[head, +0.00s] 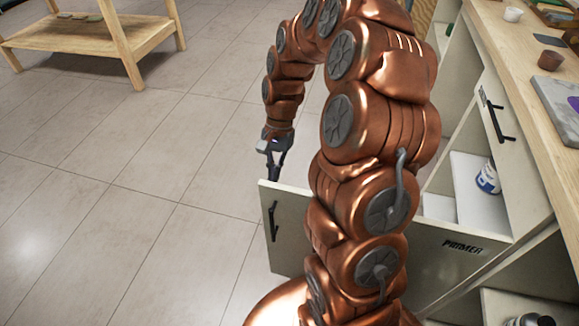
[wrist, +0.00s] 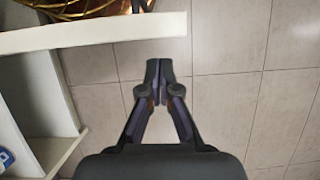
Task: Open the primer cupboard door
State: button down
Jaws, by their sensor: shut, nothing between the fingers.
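The primer cupboard door (head: 430,248), pale and lettered PRIMER, stands wide open, sticking out from the cabinet front. Its black bar handle (head: 273,221) is near its free end, on the face towards the head camera. In the wrist view the door's pale top edge (wrist: 90,33) crosses the upper left. My gripper (head: 274,172) points down at the far, inner side of the door near its free end. In the wrist view my gripper (wrist: 158,70) is shut and empty, its tips close to the door; contact is not clear. My arm hides the door's middle.
The open cupboard holds a white-and-blue can (head: 488,178). Another pale front with a black handle (head: 497,120) is beyond it. A wooden worktop (head: 530,90) runs along the right. A wooden table (head: 90,38) stands far left. The tiled floor between is clear.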

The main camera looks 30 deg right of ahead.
jog(key=shift+s+a, duration=0.4)
jog(key=shift+a, duration=0.2)
jog(key=v, duration=0.8)
jog(key=shift+a+f, duration=0.1)
jog(key=shift+f, duration=0.05)
dwell(0.4)
jog(key=x, duration=0.7)
jog(key=shift+f, duration=0.35)
jog(key=shift+s, duration=0.1)
